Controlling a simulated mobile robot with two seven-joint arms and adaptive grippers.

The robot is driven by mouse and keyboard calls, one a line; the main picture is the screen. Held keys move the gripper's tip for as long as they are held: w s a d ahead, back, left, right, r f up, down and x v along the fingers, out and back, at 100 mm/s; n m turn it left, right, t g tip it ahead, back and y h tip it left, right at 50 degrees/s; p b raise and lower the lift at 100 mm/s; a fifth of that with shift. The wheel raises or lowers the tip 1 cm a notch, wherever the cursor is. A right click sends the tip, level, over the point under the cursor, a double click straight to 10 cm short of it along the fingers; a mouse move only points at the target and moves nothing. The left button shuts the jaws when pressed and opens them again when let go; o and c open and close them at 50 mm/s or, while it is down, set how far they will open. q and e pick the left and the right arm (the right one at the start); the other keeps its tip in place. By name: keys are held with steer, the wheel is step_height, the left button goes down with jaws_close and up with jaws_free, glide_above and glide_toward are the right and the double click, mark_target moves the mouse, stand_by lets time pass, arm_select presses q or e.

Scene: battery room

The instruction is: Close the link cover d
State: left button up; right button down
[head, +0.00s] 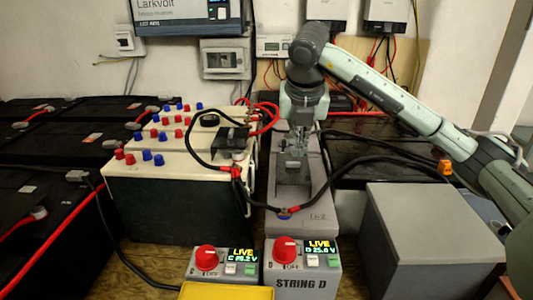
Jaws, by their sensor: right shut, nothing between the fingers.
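The long grey string D battery case (308,192) runs away from me in the middle of the head view. A darker grey piece (292,172) on its top, under my right gripper, may be link cover d. I cannot tell its lid angle, because the gripper hides part of it. My right gripper (292,152) points down over this piece, shut and empty. I cannot tell whether it touches the piece. The STRING D box (302,270) in front has a red knob and a lit LIVE display. My left gripper is not in view.
White-topped batteries (175,165) with red and blue caps stand to the left, with a black cover-like piece (233,140). A black cable (355,160) arches to the right. A grey box (435,235) stands front right. A string C box (223,266) reads LIVE.

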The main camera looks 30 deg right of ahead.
mark_target(294, 170)
steer(key=x, duration=0.9)
steer(key=shift+d+f, duration=0.1)
steer(key=shift+f, duration=0.35)
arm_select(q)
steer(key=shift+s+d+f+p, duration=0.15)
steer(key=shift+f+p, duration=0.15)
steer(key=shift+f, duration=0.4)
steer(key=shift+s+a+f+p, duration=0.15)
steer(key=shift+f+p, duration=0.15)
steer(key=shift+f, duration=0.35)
arm_select(e)
steer(key=shift+w+d+r, duration=0.1)
steer(key=shift+w+d, duration=0.4)
steer(key=shift+w, duration=0.35)
steer(key=shift+w+d, duration=0.5)
steer(key=shift+w, duration=0.35)
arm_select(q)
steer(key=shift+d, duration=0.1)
